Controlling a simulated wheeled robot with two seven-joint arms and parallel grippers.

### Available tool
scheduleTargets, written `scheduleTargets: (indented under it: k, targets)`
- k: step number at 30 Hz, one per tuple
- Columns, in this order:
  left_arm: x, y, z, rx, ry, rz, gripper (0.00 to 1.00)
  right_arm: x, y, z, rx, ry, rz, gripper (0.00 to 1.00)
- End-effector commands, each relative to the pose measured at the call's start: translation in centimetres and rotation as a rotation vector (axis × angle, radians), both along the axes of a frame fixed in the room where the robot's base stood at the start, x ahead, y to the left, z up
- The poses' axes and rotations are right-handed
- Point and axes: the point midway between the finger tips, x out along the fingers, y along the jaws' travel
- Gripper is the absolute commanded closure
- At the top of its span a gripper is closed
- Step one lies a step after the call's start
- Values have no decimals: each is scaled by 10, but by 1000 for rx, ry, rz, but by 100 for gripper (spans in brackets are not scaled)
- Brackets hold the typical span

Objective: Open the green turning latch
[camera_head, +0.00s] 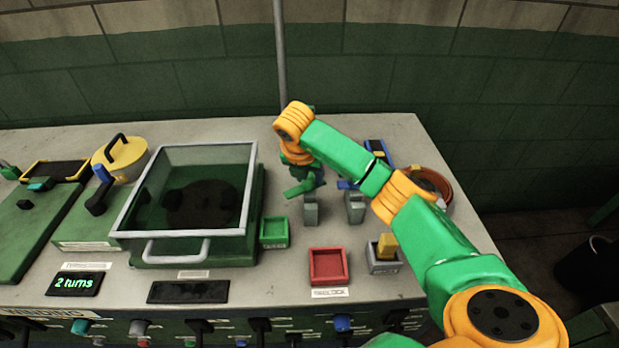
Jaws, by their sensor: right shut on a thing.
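The green turning latch (298,188) appears to be the green piece on top of a grey post (310,209), right of the glass-lidded box. A second grey post (355,207) stands to its right with a blue piece (346,185) near its top. My right arm reaches in from the lower right and bends down over the green latch. My right gripper (303,177) is shut on it, though the wrist and the similar green colour partly hide the fingers and the grip. The latch's exact angle is hard to tell. My left gripper is out of view.
A box with a glass lid (190,190) stands left of the posts. In front are a green tray (274,245), a red tray (327,282) and a grey tray (384,268) holding a yellow block (387,246). A brown bowl (447,187) sits behind my arm. A display (75,283) reads "2 turns".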

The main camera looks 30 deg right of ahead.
Motion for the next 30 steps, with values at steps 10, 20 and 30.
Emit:
scheduleTargets:
  k: [10,20,30]
  targets:
    - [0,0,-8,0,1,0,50,3,0,1,-1,-6,-279,100]
    - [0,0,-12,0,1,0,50,3,1,1,0,-6,-429,100]
    - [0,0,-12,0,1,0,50,3,1,1,0,-5,-471,100]
